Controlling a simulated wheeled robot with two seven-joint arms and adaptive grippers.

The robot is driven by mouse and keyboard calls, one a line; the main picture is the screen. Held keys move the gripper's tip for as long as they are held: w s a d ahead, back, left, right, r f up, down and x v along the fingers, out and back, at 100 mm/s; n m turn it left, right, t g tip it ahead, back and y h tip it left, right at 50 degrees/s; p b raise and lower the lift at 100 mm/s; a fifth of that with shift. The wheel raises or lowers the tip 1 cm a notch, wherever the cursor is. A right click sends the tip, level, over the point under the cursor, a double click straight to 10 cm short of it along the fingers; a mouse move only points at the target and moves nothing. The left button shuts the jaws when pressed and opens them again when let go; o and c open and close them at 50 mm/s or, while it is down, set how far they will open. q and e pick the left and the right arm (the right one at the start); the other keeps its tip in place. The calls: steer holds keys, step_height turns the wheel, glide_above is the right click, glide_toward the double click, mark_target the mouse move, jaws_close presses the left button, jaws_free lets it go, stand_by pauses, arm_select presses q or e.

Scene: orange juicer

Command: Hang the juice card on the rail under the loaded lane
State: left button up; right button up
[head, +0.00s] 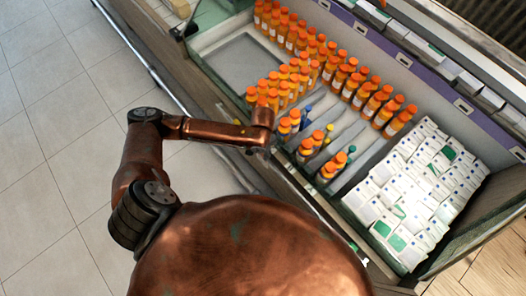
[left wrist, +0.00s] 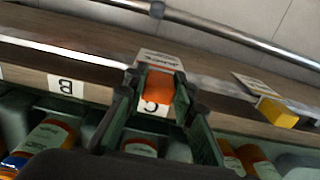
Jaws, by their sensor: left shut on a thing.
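My left gripper (left wrist: 158,82) is shut on the orange grip of the juice card (left wrist: 162,60), a pale card with small print, seen in the left wrist view. The card is at the metal rail (left wrist: 55,46), directly by the label C (left wrist: 154,109); whether it touches the rail I cannot tell. In the head view the left gripper (head: 262,148) is at the front edge of the cooler, and the card is hidden there. Orange juice bottles (head: 284,128) stand at the lane fronts. The right gripper is not in view.
Label B (left wrist: 66,86) is left of C. Another card with a yellow grip (left wrist: 277,112) is at the rail to the right. White cartons (head: 405,190) fill the right of the cooler (head: 482,215). The tiled floor (head: 60,110) at left is clear.

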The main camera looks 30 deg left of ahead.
arm_select(q)
steer(key=o, duration=1.1)
steer(key=shift+o, duration=0.2)
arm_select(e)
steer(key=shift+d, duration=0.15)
arm_select(q)
step_height(320, 180, up, 12)
